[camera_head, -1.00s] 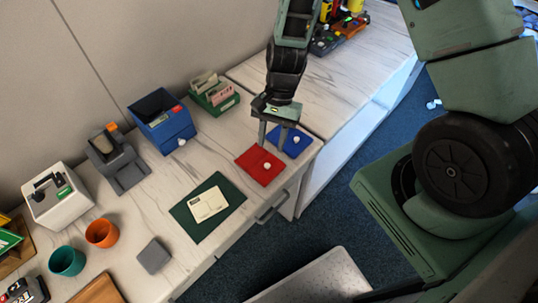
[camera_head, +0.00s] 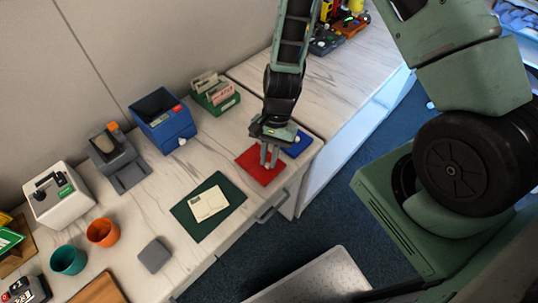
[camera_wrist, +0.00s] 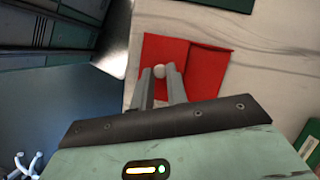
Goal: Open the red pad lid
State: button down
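The red pad (camera_head: 254,168) lies flat on the pale counter near its front edge, with a small pale knob (camera_wrist: 159,72) on its lid. My gripper (camera_head: 269,163) points down over the pad. In the wrist view its two fingers (camera_wrist: 160,76) stand close together, one on each side of the knob, and appear to touch it. In that view the red pad (camera_wrist: 207,70) shows a crease between two parts. I cannot tell whether the lid is raised at all. The fingers hide part of the lid.
A blue pad (camera_head: 299,146) lies just behind the red one, partly hidden by my gripper. A dark green mat (camera_head: 228,187) with a cream card (camera_head: 208,203) lies to the left. A drawer handle (camera_head: 271,207) sticks out from the counter front below.

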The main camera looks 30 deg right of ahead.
jog(key=w, duration=0.2)
jog(key=w+a, duration=0.1)
jog(key=w, duration=0.2)
jog(key=shift+w+a+p, duration=0.3)
jog(key=shift+a+p, duration=0.05)
jog(key=shift+p, duration=0.05)
jog(key=c, duration=1.4)
grip_release()
jog(key=b+v, duration=0.1)
jog(key=v, duration=1.6)
jog(key=shift+w+r+b, duration=0.1)
jog(key=shift+r+b, duration=0.05)
jog(key=shift+b, duration=0.25)
